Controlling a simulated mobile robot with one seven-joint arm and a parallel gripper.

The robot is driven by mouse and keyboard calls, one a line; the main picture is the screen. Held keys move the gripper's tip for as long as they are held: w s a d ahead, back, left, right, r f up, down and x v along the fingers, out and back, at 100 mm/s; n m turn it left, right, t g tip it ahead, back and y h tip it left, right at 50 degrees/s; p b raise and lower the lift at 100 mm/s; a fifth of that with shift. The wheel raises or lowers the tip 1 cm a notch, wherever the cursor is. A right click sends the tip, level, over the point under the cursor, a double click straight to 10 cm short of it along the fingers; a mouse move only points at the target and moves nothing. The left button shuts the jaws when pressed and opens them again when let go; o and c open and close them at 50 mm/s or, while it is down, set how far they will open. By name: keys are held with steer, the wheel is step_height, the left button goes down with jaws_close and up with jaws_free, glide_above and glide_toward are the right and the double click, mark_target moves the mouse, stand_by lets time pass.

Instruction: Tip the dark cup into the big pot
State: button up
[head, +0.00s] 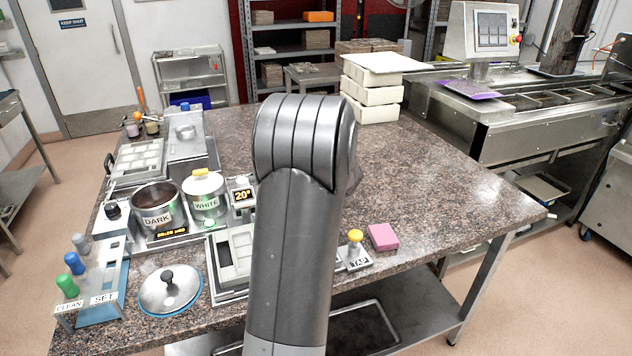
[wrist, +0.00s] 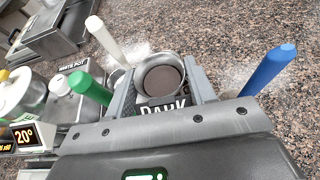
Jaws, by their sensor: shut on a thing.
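In the wrist view my gripper (wrist: 163,88) is shut on a small metal cup (wrist: 164,62) labelled DARK, which holds a dark brown filling. The cup's mouth faces the camera; I cannot tell its exact tilt. In the head view my arm hides the gripper and the cup. A big steel pot (head: 157,222) labelled DARK stands open on the left of the counter, with dark brown contents inside. In the wrist view the dark pot is not clearly seen.
The pot labelled WHITE (head: 206,206), with a yellow-topped lid, stands right of the dark pot. A loose lid (head: 169,290), a rack of coloured handles (head: 97,288) and a pink block (head: 383,236) lie nearer. White moulds (head: 371,95) are stacked behind. The counter's right side is clear.

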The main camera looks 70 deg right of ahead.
steer(key=shift+r, duration=3)
step_height(320, 180, up, 6)
steer(key=w+a, duration=1.4)
steer(key=w, duration=0.3)
steer(key=w+a, duration=1.4)
steer(key=w, duration=0.4)
step_height(320, 180, down, 11)
steer(key=shift+s+r, duration=0.2)
steer(key=shift+s, duration=0.15)
